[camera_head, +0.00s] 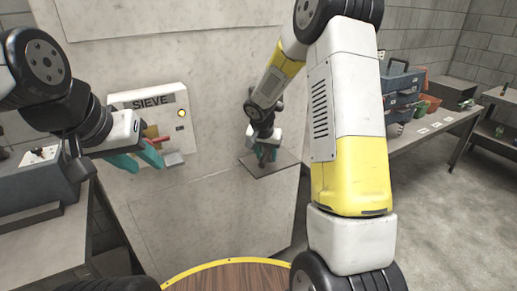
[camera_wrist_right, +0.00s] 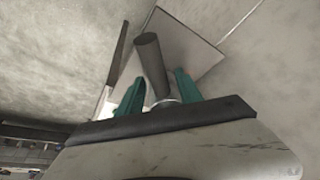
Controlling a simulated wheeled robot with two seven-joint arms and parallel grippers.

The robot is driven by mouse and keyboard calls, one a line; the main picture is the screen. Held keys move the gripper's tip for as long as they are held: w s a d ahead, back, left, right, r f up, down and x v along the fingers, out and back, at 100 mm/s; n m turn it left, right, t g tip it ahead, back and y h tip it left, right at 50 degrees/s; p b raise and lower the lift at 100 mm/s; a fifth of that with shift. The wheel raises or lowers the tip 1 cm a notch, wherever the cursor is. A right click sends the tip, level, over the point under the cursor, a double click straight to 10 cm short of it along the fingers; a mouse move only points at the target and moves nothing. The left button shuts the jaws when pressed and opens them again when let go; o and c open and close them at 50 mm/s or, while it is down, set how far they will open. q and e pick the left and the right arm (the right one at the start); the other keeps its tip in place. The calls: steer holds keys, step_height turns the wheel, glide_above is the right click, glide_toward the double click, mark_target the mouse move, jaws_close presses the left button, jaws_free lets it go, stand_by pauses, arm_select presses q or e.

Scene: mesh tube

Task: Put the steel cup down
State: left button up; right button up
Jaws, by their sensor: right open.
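My right gripper (camera_head: 266,153) is at the small grey shelf (camera_head: 283,166) on the wall panel. In the right wrist view its two teal fingers (camera_wrist_right: 160,92) are apart. A dark grey cylinder (camera_wrist_right: 150,58) stands between them, with a bright rounded metal edge (camera_wrist_right: 166,102) at its near end; this looks like the steel cup, though its shape is partly hidden. The grey shelf plate (camera_wrist_right: 190,48) shows behind it. In the head view the cup cannot be made out behind the fingers. My left gripper (camera_head: 139,160) has its teal fingers spread in front of the SIEVE box.
The white SIEVE box (camera_head: 153,100) with a yellow light is on the wall panel (camera_head: 215,75). A bench with a grey machine (camera_head: 40,175) is at the left. A long table (camera_head: 430,122) with blue crates (camera_head: 400,85) is at the right. The floor at the right is clear.

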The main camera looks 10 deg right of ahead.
steer(key=v, duration=1.1)
steer(key=shift+r, duration=0.25)
steer(key=s+r+n+y, duration=0.1)
steer(key=s+r, duration=0.3)
steer(key=s, duration=0.5)
steer(key=s+r+n+t+y, duration=0.1)
steer(key=s+r+n, duration=0.1)
steer(key=s, duration=0.7)
steer(key=s+r+n+t+y, duration=0.1)
steer(key=s+r+n+y, duration=0.1)
steer(key=s+r, duration=0.3)
steer(key=s, duration=0.4)
steer(key=shift+s+r+n, duration=0.2)
steer(key=shift+r+n, duration=0.1)
steer(key=shift+r, duration=0.05)
steer(key=shift+a, duration=0.1)
